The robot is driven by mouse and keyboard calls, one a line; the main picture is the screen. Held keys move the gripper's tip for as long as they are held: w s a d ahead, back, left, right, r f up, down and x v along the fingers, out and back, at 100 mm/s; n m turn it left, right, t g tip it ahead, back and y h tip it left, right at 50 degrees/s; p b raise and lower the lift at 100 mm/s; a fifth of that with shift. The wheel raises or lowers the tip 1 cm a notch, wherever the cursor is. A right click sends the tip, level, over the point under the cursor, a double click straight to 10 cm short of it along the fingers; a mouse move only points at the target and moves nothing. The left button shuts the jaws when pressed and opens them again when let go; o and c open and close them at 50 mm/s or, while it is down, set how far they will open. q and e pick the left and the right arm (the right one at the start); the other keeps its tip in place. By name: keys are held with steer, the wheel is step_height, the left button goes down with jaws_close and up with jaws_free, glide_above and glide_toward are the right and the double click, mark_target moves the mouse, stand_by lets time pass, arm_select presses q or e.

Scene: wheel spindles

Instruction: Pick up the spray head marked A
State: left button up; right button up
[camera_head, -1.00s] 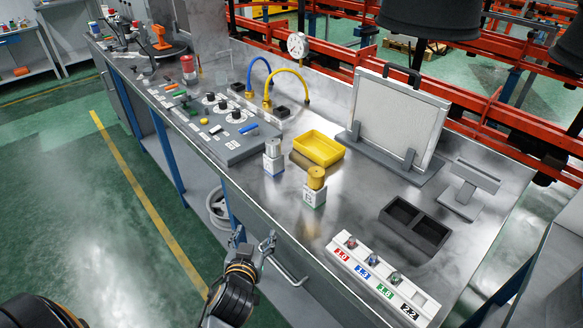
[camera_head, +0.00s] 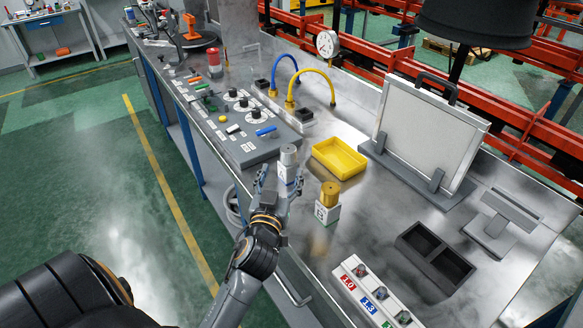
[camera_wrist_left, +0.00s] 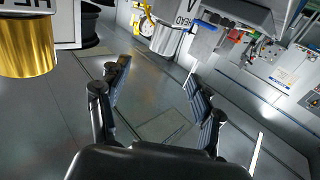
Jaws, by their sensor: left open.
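A silver spray head (camera_head: 288,153) stands upright on a small white block on the metal bench. In the left wrist view the silver head (camera_wrist_left: 164,40) is at the top, and the label on its block shows HEAD and a letter that looks like A. A gold spray head (camera_head: 329,194) on a similar block stands to its right; it also shows in the left wrist view (camera_wrist_left: 26,52). My left gripper (camera_head: 276,187) is open and empty, just in front of the silver head's block and partly covering it. Its spread fingers (camera_wrist_left: 158,82) show in the wrist view, apart from both heads.
A yellow tray (camera_head: 338,168) is behind the two heads. A grey control panel (camera_head: 243,152) with knobs lies to the left. Blue and yellow hoses (camera_head: 318,73) rise behind. A dark two-bay bin (camera_head: 435,257) and a labelled rack (camera_head: 372,298) are to the right.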

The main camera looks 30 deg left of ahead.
mark_target(288, 148)
arm_select(q)
steer(key=x, duration=0.5)
steer(key=shift+w+a+p, duration=0.15)
steer(key=shift+w+p, duration=0.05)
steer(key=shift+p, duration=0.2)
steer(key=p+x, duration=0.1)
steer(key=x, duration=0.3)
steer(key=shift+w+a, duration=0.15)
steer(key=shift+a, duration=0.05)
steer(key=shift+w, duration=0.25)
arm_select(e)
steer(key=shift+s+r, duration=0.25)
steer(key=shift+r, duration=0.35)
steer(key=shift+s+r, duration=0.25)
steer(key=shift+r, duration=0.35)
arm_select(q)
steer(key=shift+c, duration=0.4)
jaws_close()
steer(key=shift+r, duration=0.1)
arm_select(e)
steer(key=shift+d, duration=0.1)
